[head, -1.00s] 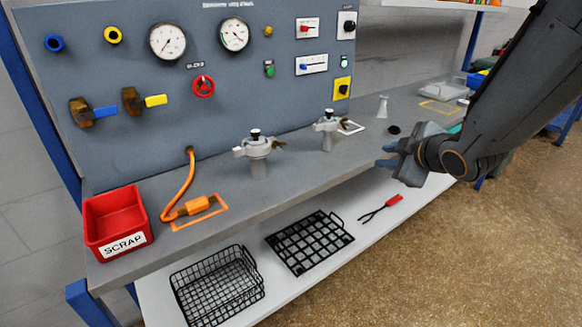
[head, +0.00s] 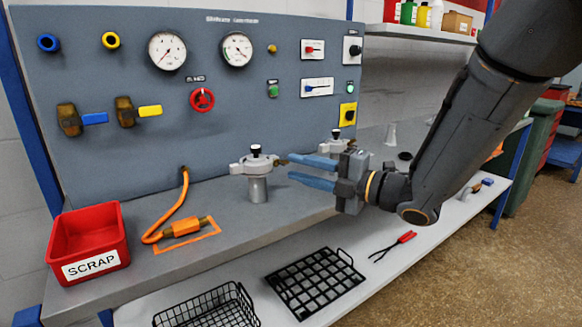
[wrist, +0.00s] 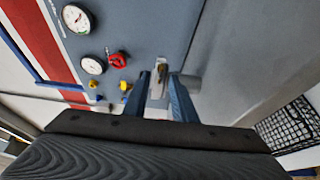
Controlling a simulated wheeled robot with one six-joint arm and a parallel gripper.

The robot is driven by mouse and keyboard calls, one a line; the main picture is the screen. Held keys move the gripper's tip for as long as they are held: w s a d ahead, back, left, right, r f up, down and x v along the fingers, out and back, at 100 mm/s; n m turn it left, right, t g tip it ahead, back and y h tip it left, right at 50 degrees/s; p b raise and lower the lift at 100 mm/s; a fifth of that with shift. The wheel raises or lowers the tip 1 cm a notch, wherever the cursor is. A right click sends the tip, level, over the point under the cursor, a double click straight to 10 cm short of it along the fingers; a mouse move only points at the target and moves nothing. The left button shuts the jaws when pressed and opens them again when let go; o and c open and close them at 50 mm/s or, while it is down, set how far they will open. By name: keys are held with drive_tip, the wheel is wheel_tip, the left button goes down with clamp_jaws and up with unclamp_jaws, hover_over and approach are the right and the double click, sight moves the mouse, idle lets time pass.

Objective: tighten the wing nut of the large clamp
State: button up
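The large clamp (head: 258,180) stands upright on the bench, a grey post with a black-topped knob. Its brass wing nut (head: 281,161) sticks out on the right side. My gripper (head: 291,167) is open, with its two blue fingers pointing left at the wing nut, just to the right of it. In the wrist view, part of the clamp (wrist: 189,83) shows beyond the fingertips, and the wing nut (wrist: 158,79) appears in the gap between the fingers. I cannot tell whether the fingers touch it. A smaller clamp (head: 335,145) stands behind, partly hidden by my gripper.
A panel with gauges (head: 236,49) and a red valve wheel (head: 202,99) rises behind the bench. An orange connector (head: 186,227) and a red scrap bin (head: 88,245) are at left. A wire basket (head: 207,310), black grid tray (head: 315,282) and red-handled tongs (head: 394,246) lie on the lower shelf.

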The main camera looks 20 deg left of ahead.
sight(280, 163)
drive_tip(key=shift+x, duration=1.4)
clamp_jaws()
drive_tip(key=shift+f+m+y+b, duration=0.3)
drive_tip(key=shift+m+b, duration=0.2)
drive_tip(key=shift+m, duration=0.4)
drive_tip(key=shift+r+m+t, duration=0.1)
drive_tip(key=shift+m+t, duration=0.2)
drive_tip(key=shift+m, duration=0.3)
unclamp_jaws()
